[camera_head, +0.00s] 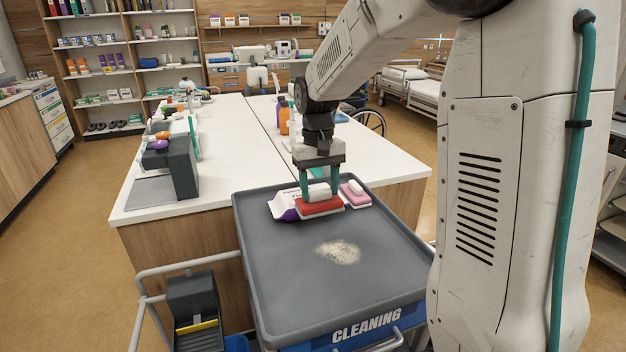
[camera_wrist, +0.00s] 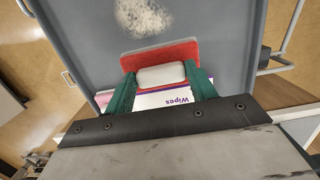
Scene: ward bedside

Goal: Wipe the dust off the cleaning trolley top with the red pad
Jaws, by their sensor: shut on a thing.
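The grey cleaning trolley top (camera_head: 285,270) has a raised rim and a pale patch of dust (camera_head: 338,252) near its middle. The dust also shows at the top of the wrist view (camera_wrist: 144,17). My gripper (camera_head: 319,190) is shut on the white handle of the red pad (camera_head: 320,207), at the far part of the top. The red pad (camera_wrist: 160,54) lies between my fingers and the dust in the wrist view, apart from the dust. Whether the pad touches the surface I cannot tell.
A white and purple wipes pack (camera_head: 284,206) lies just left of and behind the red pad. A pink pad with a white handle (camera_head: 355,194) lies close on the right. A white counter (camera_head: 225,150) stands behind the trolley. The near part of the top is clear.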

